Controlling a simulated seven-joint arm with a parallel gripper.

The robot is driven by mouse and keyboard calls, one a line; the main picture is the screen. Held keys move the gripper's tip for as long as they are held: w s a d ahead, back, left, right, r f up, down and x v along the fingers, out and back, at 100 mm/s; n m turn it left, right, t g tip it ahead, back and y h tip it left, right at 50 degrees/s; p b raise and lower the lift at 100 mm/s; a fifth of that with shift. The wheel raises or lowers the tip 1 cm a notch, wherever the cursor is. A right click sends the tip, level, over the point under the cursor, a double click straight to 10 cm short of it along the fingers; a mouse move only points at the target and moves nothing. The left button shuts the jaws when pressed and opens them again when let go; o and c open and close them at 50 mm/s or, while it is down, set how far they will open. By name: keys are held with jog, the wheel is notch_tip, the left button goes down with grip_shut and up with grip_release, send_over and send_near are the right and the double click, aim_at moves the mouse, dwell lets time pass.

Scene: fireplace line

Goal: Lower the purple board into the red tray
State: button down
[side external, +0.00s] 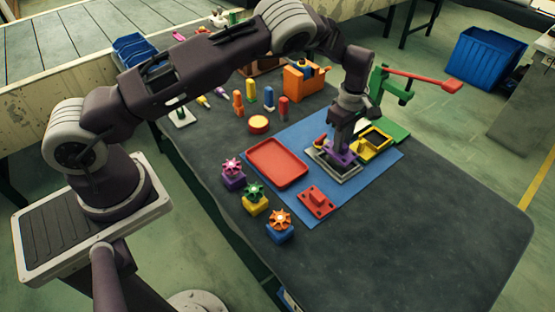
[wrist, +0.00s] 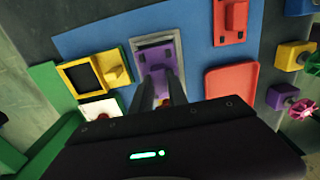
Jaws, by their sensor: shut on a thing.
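The purple board (side external: 345,157) is at the grey frame on the blue mat. It also shows in the wrist view (wrist: 163,51), lying over the frame's opening. I cannot tell whether it rests in the frame or is slightly lifted. My gripper (side external: 342,146) points down and is shut on the purple board; its two fingers reach it in the wrist view (wrist: 160,76). The red tray (side external: 277,163) lies flat and empty, left of the frame; in the wrist view the tray (wrist: 231,80) is to the right.
The grey frame (side external: 318,156) surrounds the board. A yellow frame (side external: 387,144) and a green lever stand (side external: 392,129) with red handle are at right. A red board with a knob (side external: 317,201) lies in front. Several star-knobbed blocks (side external: 255,205) line the left. The front table is clear.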

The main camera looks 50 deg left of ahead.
notch_tip(320, 180, up, 11)
send_over(276, 164)
notch_tip(276, 164, down, 5)
jog(key=shift+a+f, duration=0.1)
jog(key=shift+f, duration=0.15)
jog(key=shift+f, duration=2.75)
jog(key=shift+f, duration=2.15)
